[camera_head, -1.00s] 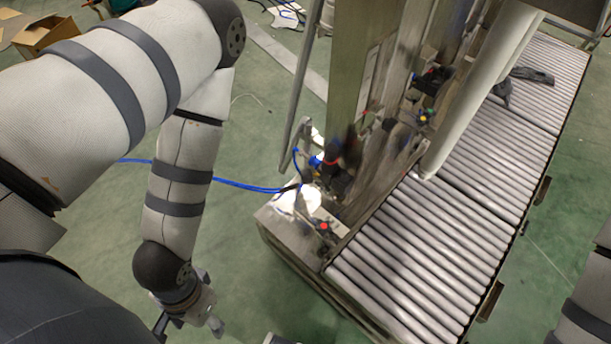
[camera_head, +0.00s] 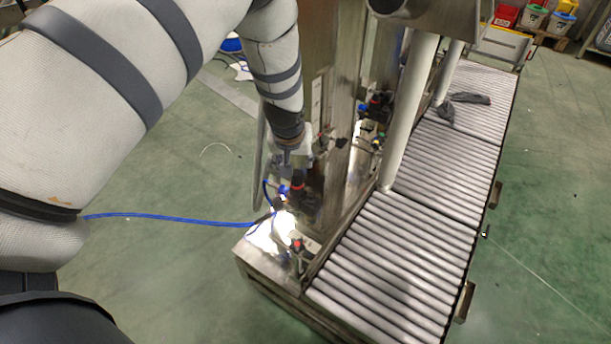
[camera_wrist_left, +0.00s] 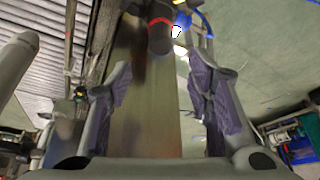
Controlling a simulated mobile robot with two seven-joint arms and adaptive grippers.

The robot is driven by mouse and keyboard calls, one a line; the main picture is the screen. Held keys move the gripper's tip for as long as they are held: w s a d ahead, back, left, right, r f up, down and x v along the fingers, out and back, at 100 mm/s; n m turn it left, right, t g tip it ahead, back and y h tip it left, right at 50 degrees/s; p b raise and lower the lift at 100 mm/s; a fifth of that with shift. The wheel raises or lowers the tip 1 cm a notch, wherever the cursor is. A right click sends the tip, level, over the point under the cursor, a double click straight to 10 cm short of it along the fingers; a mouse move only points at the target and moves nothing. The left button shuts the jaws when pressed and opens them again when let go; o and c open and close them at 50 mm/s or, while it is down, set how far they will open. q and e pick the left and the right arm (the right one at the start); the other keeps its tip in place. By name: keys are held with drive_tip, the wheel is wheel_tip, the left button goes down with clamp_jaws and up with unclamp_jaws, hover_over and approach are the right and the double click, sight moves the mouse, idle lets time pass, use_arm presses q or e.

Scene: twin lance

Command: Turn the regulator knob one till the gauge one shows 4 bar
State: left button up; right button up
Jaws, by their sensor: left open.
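The black regulator with a red ring (camera_head: 297,180) is on the steel machine, left of the rollers. In the left wrist view its dark body with the red ring (camera_wrist_left: 160,24) shows at the top, beyond the fingertips. A small white round face (camera_wrist_left: 176,32) beside it may be a gauge; no reading can be made out. My left gripper (camera_head: 292,158) is just above the regulator in the head view. In the left wrist view the gripper (camera_wrist_left: 162,85) is open and empty, with a gap between its fingertips and the regulator. My right gripper is out of view.
A steel post (camera_head: 338,100) stands close behind the gripper. A blue hose (camera_head: 170,218) runs from the left to the machine. A roller conveyor (camera_head: 385,275) lies to the right with a grey pipe (camera_head: 408,110) above it. Green floor is free at left.

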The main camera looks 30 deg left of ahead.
sight(296, 174)
use_arm(q)
drive_tip(key=x, duration=0.2)
drive_tip(key=b+x, duration=0.1)
drive_tip(key=x, duration=0.5)
drive_tip(key=shift+s+f, duration=0.15)
drive_tip(key=shift+s, duration=0.2)
drive_tip(key=shift+w+f, duration=0.2)
drive_tip(key=shift+r, duration=0.1)
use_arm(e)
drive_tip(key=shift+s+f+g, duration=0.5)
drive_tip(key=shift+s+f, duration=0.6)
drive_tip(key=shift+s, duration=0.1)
use_arm(q)
clamp_jaws()
